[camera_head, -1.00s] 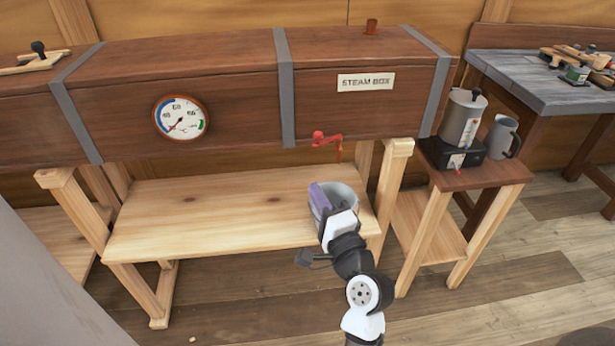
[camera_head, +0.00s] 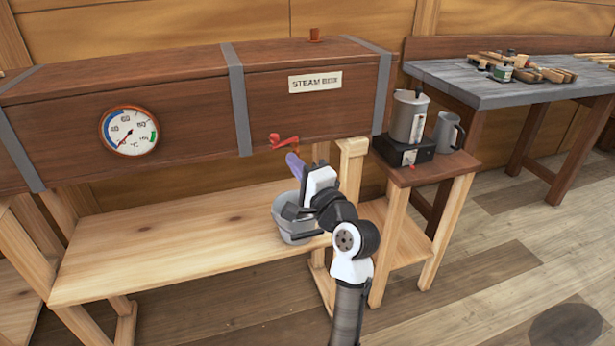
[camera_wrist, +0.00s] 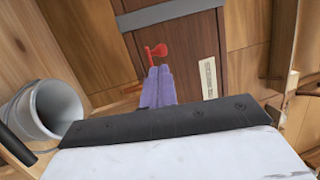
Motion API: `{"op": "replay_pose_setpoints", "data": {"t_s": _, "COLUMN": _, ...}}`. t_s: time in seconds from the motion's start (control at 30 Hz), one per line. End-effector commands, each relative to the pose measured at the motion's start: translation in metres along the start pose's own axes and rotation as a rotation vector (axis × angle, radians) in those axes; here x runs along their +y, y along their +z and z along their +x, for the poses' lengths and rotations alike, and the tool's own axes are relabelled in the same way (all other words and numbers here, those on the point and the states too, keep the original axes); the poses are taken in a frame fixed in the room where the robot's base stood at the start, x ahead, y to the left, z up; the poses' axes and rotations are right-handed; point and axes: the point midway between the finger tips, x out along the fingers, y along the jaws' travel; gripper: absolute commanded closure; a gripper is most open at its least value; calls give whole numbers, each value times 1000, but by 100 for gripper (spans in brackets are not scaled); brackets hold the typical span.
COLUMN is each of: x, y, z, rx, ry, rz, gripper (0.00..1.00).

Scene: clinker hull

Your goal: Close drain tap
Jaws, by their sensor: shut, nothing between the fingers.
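The drain tap is a red lever handle (camera_head: 284,142) on the lower front of the brown steam box (camera_head: 190,112). In the wrist view the red tap (camera_wrist: 155,51) shows just beyond my fingertips, with its lever to one side. My gripper (camera_head: 294,163) has purple fingers, shut and empty, pointing up at the tap from just below. In the wrist view my gripper (camera_wrist: 158,85) lines up close with the tap; I cannot tell whether they touch. The tap's spout is partly hidden behind the fingers.
A grey bucket (camera_head: 290,226) stands on the wooden shelf (camera_head: 165,242) below the tap, beside my wrist. To the right, a small stand (camera_head: 442,168) holds a kettle (camera_head: 408,117) on a black burner and a grey jug (camera_head: 446,131). A workbench (camera_head: 500,91) with tools stands farther right.

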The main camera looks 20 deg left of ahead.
Motion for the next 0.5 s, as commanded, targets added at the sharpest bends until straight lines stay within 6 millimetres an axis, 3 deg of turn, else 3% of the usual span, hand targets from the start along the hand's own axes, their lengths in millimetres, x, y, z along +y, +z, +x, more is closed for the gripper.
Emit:
{"op": "replay_pose_setpoints", "data": {"t_s": 0.2, "x": -1, "y": 1, "z": 38, "rx": -3, "ry": 1, "rz": 0, "gripper": 100}}
{"op": "replay_pose_setpoints", "data": {"t_s": 0.5, "x": 0, "y": 0, "z": 54, "rx": 0, "ry": 0, "rz": 0, "gripper": 100}}
